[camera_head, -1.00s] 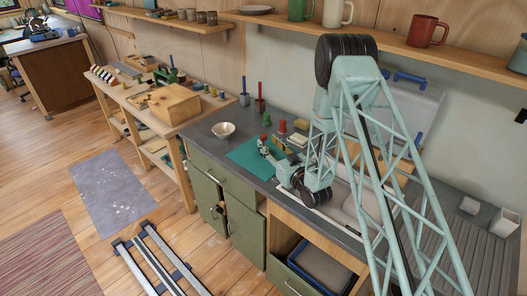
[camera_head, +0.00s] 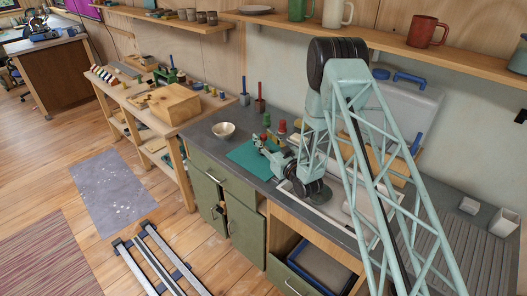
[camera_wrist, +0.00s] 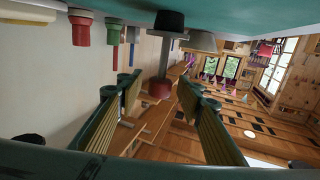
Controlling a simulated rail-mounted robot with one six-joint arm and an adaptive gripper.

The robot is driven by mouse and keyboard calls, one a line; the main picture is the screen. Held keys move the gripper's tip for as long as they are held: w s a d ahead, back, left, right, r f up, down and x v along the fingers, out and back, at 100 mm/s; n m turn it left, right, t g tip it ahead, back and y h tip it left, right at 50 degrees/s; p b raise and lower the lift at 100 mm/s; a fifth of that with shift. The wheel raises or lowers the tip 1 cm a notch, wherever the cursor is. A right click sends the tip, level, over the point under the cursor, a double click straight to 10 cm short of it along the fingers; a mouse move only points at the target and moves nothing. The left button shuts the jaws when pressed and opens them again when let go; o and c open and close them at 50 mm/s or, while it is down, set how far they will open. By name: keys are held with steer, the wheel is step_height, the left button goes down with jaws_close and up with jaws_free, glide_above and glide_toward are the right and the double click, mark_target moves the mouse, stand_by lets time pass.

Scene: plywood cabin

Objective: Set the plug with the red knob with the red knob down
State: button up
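The plug with the red knob stands on the teal mat (camera_head: 246,157), which is at the top of the upside-down wrist view. Its black end (camera_wrist: 170,22) is on the mat, a grey shaft shows between, and its red knob (camera_wrist: 159,88) points away from the mat, so the knob is up. My gripper (camera_wrist: 160,82) is open, one finger on each side of the knob. The fingers appear apart from it; how deep it sits between them I cannot tell. In the head view my gripper (camera_head: 263,146) is over the mat and largely hides the plug.
A metal bowl (camera_head: 223,129) stands left of the mat on the grey counter. A green cylinder (camera_head: 266,119) stands behind the mat. The mat's front left part is clear.

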steer(key=shift+c, duration=0.9)
jaws_close()
steer(key=shift+r, duration=0.2)
steer(key=shift+r, duration=1.5)
steer(key=shift+s+r, duration=0.1)
steer(key=shift+s, duration=0.1)
steer(key=s+a+r, duration=0.1)
steer(key=s, duration=1.4)
steer(key=shift+s+r+b, duration=0.25)
steer(key=shift+b, duration=0.15)
